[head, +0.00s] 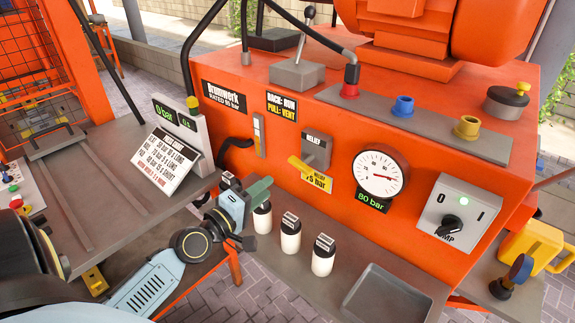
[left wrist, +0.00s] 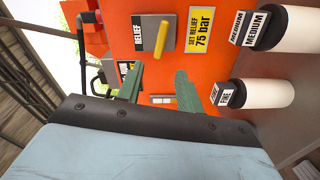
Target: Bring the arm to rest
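My left gripper (head: 246,186), with green fingers on a light blue arm, is in front of the orange machine (head: 420,130), left of the relief lever and just above the white bottles. In the left wrist view the two green fingers (left wrist: 158,78) stand apart with nothing held between them; the orange panel shows behind the gap. The yellow relief lever (head: 308,173) also shows in the left wrist view (left wrist: 161,40), clear of the fingers. My right gripper is in neither view.
Several white bottles (head: 290,238) stand on a grey shelf close to the left gripper; one labelled FINE (left wrist: 265,93) is nearest. A grey tray (head: 388,296) lies to their right. A gauge (head: 379,174) reads 80 bar. A sign stand (head: 172,150) is on the left bench.

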